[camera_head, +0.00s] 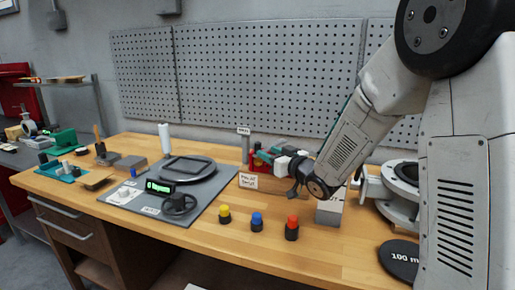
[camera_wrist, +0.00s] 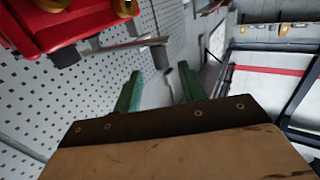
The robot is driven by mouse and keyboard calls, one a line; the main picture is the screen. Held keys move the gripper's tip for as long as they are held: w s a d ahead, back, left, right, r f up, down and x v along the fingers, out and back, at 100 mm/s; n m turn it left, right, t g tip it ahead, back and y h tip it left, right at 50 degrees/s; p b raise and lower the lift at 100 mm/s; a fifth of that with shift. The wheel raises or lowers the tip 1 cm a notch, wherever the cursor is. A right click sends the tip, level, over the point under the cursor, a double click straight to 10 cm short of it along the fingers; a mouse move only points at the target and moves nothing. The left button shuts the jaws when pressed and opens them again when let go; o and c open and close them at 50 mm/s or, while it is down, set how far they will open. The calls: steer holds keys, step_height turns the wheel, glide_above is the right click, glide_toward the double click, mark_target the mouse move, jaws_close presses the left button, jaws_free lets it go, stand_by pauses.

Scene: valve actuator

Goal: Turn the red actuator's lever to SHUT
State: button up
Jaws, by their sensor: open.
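The red actuator (camera_head: 256,161) stands toward the back of the wooden bench in the head view, partly hidden by my gripper and wrist. In the wrist view the red actuator (camera_wrist: 65,22) fills the upper left corner, with brass-coloured fittings on it. A grey metal lever (camera_wrist: 108,46) with dark ends runs beside its lower edge. My gripper (camera_wrist: 160,86) shows two green fingers, spread apart with nothing between them. The lever lies left of and above the fingers in that view, apart from them. I cannot read any SHUT or OPEN marking.
A white label (camera_head: 248,181) is in front of the actuator. Yellow, blue and red buttons (camera_head: 257,221) stand near the bench front. A grey mat (camera_head: 205,205) with a handwheel lies left. A grey flanged part (camera_head: 397,210) stands right. A perforated panel (camera_head: 240,75) is behind.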

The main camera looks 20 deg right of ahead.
mark_target(260, 148)
steer(key=x, duration=0.6)
steer(key=shift+w+a, duration=0.2)
steer(key=shift+w, duration=0.1)
jaws_close()
